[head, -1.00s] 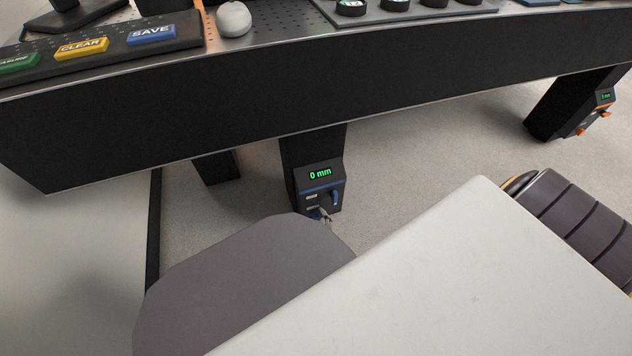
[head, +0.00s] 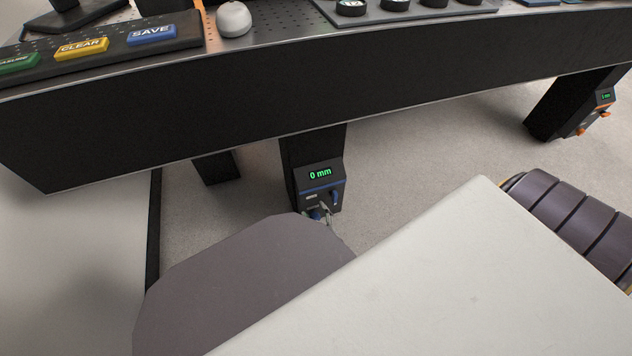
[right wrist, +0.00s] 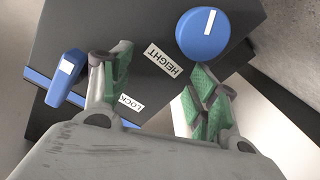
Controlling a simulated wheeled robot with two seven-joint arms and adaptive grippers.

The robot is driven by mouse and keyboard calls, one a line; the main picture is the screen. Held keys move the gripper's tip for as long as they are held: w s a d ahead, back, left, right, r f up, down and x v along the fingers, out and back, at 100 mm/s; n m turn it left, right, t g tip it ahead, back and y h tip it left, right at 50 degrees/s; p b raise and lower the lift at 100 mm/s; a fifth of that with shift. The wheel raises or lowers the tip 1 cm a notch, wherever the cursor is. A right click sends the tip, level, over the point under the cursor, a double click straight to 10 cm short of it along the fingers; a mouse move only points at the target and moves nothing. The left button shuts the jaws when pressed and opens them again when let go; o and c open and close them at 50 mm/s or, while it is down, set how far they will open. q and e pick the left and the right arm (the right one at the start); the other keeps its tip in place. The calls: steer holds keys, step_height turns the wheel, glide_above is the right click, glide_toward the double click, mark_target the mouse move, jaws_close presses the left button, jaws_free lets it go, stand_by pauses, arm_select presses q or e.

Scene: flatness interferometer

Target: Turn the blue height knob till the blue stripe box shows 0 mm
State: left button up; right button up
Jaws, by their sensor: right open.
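The blue stripe box (head: 299,188) is on a black table leg, and its green display reads 0 mm. The blue height knob (right wrist: 203,36) is round with a white mark, beside the HEIGHT label in the right wrist view; it also shows small in the head view (head: 315,213). A blue lock lever (right wrist: 66,76) with a white patch is at the left in the wrist view, near the LOCK label. My right gripper (right wrist: 160,85) is open and empty, its green-padded fingers apart, with the knob clear of them. My left gripper is not in view.
The dark table edge (head: 380,85) overhangs the box. Another leg at the right carries an orange-trimmed box (head: 600,112). SAVE (head: 152,34) and CLEAR (head: 81,48) buttons are on the tabletop. Open floor (head: 430,150) lies between the legs.

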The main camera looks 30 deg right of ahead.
mark_target(313, 200)
steer(key=shift+r, duration=2.25)
stand_by(0.4)
